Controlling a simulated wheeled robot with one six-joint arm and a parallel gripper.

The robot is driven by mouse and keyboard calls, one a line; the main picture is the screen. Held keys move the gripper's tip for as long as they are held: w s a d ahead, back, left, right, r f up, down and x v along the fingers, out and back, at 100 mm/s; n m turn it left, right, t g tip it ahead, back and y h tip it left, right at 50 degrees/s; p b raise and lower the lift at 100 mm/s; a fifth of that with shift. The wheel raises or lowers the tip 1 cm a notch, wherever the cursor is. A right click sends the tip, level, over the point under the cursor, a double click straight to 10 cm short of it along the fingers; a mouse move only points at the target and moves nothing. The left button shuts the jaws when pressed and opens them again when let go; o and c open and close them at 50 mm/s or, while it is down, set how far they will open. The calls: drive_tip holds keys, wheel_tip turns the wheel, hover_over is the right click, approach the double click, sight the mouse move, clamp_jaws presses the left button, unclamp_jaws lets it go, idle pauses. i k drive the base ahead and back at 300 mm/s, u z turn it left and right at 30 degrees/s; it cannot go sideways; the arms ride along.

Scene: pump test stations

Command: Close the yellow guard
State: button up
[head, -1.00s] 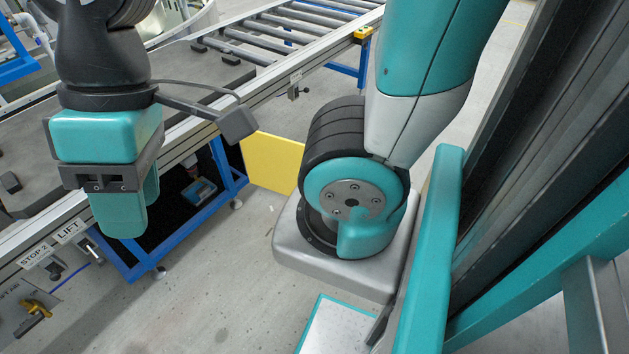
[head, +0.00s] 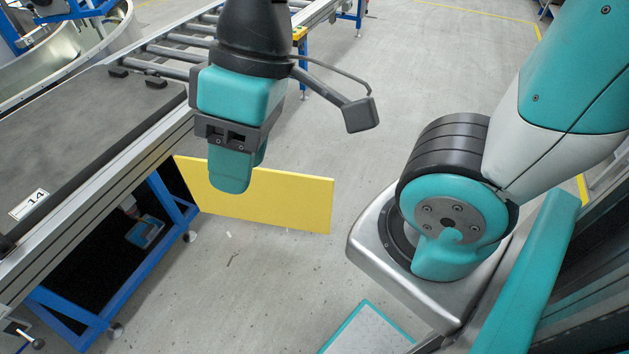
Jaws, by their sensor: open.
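The yellow guard (head: 290,205) is a flat yellow panel. In the head view it stands out from the side of the bench into the aisle, below the level of the bench top. My gripper (head: 236,178) hangs in front of the guard's left part and hides some of it and of its upper edge. The gripper's teal fingers point down, and the near finger covers most of the far one. The gripper is open, with nothing seen between the fingers. I cannot tell whether it touches the guard.
The bench (head: 95,125) with a dark top, a label 14 and a blue frame stands at the left. A roller conveyor (head: 185,45) runs on behind it. A small blue-edged box (head: 145,232) sits under the bench. Grey floor (head: 265,285) is clear in front of the guard.

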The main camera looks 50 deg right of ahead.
sight(304, 202)
drive_tip(key=z, duration=1.95)
drive_tip(key=i, duration=3.7)
drive_tip(key=u, duration=4.1)
